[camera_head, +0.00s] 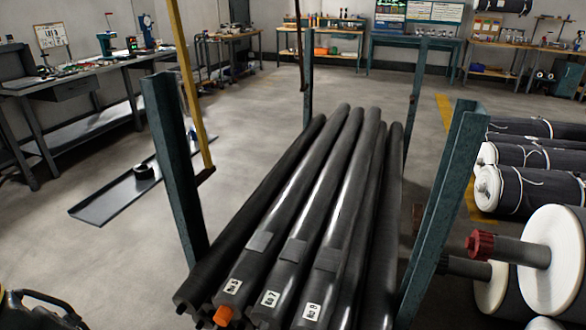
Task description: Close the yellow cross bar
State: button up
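The yellow cross bar (191,85) stands almost upright at the left side of the rack, its top cut off by the picture's upper edge. Its lower end meets a dark bracket (204,174) beside the left green post (174,165). The right green post (445,205) stands across the rolls with nothing yellow spanning between the two. What looks like part of my black gripper (45,312) shows at the bottom left corner, well apart from the bar. It is mostly cut off, so its fingers cannot be judged.
Several long dark rolls (320,200) with labelled ends lie between the posts. An orange plug (223,316) sticks out of one end. Large white-flanged rolls (553,262) crowd the right. A workbench (75,75) stands at the left; a flat black tray (115,200) lies on otherwise open floor.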

aim_at(175, 17)
jog(key=i+j+z, duration=0.3)
jog(key=j, duration=1.15)
jog(key=j+z, duration=0.35)
jog(key=j, duration=1.1)
jog(key=k+j+z, duration=0.1)
jog(key=j+z, duration=0.2)
jog(key=j, duration=1.2)
jog(key=j+z, duration=0.1)
jog(key=j, duration=0.2)
jog(key=i+j, duration=0.1)
jog(key=j, duration=0.25)
jog(key=i+j, duration=0.15)
jog(key=i, duration=0.3)
jog(key=i+j+z, duration=0.15)
jog(key=i, duration=0.35)
